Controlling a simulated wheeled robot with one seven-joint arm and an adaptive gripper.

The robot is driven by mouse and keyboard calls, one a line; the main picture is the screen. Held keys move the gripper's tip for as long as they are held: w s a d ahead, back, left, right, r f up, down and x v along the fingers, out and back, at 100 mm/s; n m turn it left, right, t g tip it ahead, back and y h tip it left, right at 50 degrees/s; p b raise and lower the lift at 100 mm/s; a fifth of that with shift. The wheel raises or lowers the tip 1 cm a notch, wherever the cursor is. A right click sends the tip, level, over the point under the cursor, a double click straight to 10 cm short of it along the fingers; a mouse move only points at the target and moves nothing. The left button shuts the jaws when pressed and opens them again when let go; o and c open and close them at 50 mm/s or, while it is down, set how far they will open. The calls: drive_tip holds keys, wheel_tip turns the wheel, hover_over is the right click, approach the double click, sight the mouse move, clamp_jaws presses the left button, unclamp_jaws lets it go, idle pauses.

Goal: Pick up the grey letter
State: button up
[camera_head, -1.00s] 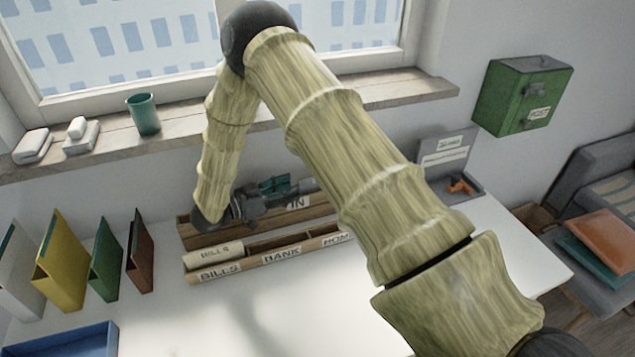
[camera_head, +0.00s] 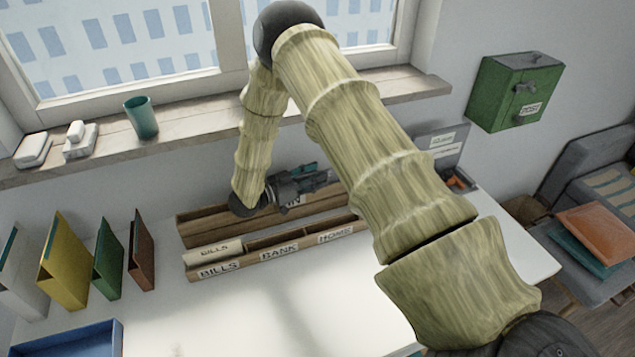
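No grey letter can be made out in this view; part of the desk and sorter is hidden behind my arm.
A grey stand (camera_head: 443,139) with labels is at the back right, partly behind my arm. Upright folders, among them a yellow one (camera_head: 64,266), and a blue tray (camera_head: 75,340) are at left. A green post box (camera_head: 505,92) hangs on the wall. The desk's front middle is clear.

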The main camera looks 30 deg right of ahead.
clamp_jaws()
drive_tip(key=shift+w+r, duration=0.1)
drive_tip(key=shift+r, duration=0.05)
